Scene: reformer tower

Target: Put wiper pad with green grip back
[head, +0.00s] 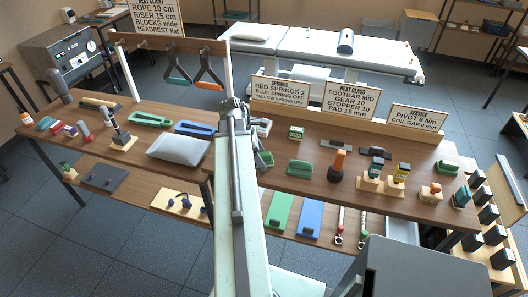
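My arm rises up the middle of the picture, and its dark end, my gripper (236,112), is over the back of the wooden table (230,185). Its fingers cannot be made out, so I cannot tell whether it is open or holds anything. Several small green-topped things could be the wiper pad with green grip: a green block (299,167) right of my arm, a green piece (448,167) near the back right, and a green piece (462,197) at the right end. A dark and green piece (263,159) shows right beside my arm, partly hidden by it.
A rack with hanging handles (208,75) stands at the back left. Signs (350,97) line the back ledge. A grey cushion (179,149), green and blue loops, and several small tools crowd the tabletop. A lower shelf holds a green board (279,210) and a blue board (309,217).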

